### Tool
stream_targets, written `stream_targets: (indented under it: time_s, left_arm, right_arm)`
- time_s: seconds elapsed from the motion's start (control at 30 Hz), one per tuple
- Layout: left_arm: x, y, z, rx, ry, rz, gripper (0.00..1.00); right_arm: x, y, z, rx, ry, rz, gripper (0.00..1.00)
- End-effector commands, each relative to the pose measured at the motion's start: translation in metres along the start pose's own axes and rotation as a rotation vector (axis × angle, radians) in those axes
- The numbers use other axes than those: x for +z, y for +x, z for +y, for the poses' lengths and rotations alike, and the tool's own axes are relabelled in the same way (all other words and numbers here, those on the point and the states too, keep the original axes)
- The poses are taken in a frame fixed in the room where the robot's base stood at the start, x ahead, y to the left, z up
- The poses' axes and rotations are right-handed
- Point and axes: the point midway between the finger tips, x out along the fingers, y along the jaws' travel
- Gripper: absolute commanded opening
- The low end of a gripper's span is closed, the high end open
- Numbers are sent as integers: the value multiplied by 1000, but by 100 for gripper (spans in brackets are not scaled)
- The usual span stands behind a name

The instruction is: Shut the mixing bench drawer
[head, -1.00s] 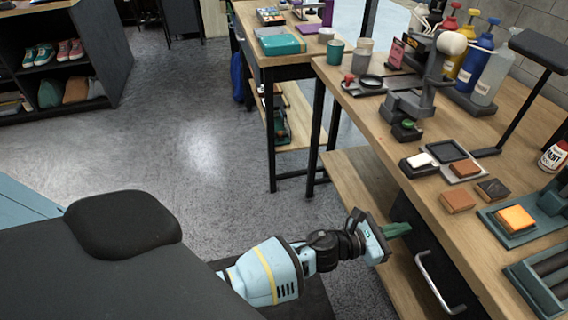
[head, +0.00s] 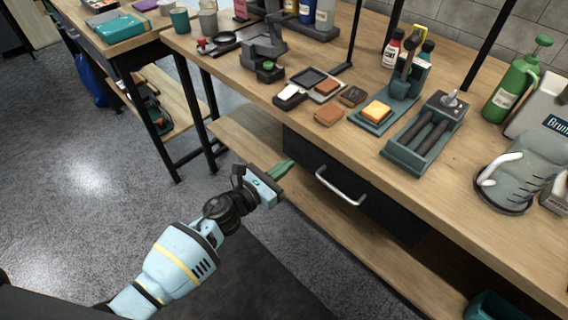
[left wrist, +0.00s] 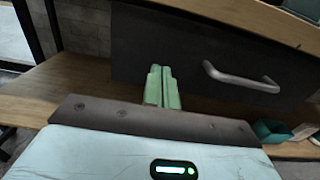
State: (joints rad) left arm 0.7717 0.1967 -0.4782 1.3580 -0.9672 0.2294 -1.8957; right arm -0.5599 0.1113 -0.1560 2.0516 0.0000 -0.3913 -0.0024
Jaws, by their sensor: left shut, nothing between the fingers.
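The mixing bench drawer (head: 312,158) has a dark front with a silver bar handle (head: 341,187), under the wooden bench top. No clear gap shows between the drawer front and the bench, but I cannot tell whether it is fully shut. In the left wrist view the drawer front (left wrist: 175,45) fills the upper middle, with its handle (left wrist: 240,78) to the right of the fingers. My left gripper (head: 283,168) is shut and empty, its green fingertips close to the left part of the drawer front, left of the handle. Contact cannot be told. My right gripper is not in view.
The bench top (head: 285,112) carries an orange sponge on a tray (head: 376,110), a roller rack (head: 424,135), bottles and small blocks. A wooden lower shelf (head: 335,228) runs beneath the drawer. A teal bin (head: 493,306) stands at lower right. Floor at left is clear.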

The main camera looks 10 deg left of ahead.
Motion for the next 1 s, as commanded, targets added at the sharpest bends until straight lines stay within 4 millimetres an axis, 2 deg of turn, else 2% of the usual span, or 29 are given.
stream_targets:
  time_s: [0.03,0.2,0.43,0.63,1.0]
  left_arm:
    - [-1,-12,0,0,2,2,0]
    - [-2,-49,-1,-1,1,3,0]
    - [-3,-86,-1,-1,-1,4,0]
    - [-1,-99,-1,-1,-1,2,0]
    - [-1,-100,-1,-1,-1,2,0]
  right_arm:
    - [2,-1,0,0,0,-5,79]
    - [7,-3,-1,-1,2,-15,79]
    - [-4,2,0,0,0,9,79]
    - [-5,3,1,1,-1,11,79]
    - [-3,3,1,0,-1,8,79]
